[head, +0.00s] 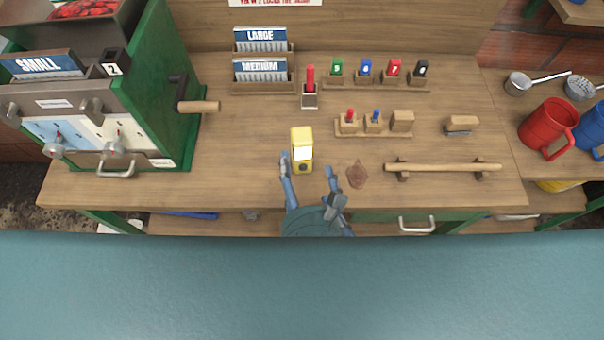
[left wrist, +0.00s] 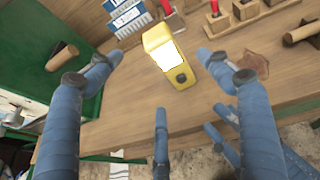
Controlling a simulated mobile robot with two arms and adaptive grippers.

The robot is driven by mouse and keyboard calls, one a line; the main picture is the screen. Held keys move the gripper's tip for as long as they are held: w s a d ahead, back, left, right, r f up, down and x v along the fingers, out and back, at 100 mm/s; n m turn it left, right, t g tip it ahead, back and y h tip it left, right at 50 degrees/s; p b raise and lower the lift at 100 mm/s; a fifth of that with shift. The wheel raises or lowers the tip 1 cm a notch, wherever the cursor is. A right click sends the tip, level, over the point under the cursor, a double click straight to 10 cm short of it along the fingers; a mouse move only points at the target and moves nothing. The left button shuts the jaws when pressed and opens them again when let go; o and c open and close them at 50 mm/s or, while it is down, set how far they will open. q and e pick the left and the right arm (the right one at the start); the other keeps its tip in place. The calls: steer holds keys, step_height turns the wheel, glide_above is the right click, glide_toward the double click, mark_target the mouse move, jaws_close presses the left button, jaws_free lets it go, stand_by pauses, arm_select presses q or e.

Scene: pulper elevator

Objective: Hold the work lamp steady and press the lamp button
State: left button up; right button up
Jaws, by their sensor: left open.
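The work lamp (head: 301,152) is a small yellow block standing upright on the wooden bench, with a bright lit panel on its face. Below the panel is a dark round lamp button (head: 303,168). The lamp also shows in the left wrist view (left wrist: 186,75), beyond my fingers, with the button (left wrist: 181,78) facing me. My left gripper (head: 307,166) is open at the front of the lamp. One blue finger is close beside the lamp's lower left, the other apart to its right. Whether any finger touches it I cannot tell. I see no clear right gripper.
A brown patch (head: 357,174) and a wooden bar (head: 443,167) lie to the right. Behind are a red-handled stamp (head: 310,84), small wooden blocks and card holders. A green machine (head: 153,95) stands left. Red mug (head: 547,128) at far right. Bench between machine and lamp is clear.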

mark_target(299, 152)
arm_select(q)
steer(key=x, duration=1)
steer(key=shift+w, duration=0.4)
steer(key=c, duration=1.4)
arm_select(e)
steer(key=shift+c, duration=0.5)
arm_select(q)
steer(key=shift+c, duration=0.2)
arm_select(e)
jaws_close()
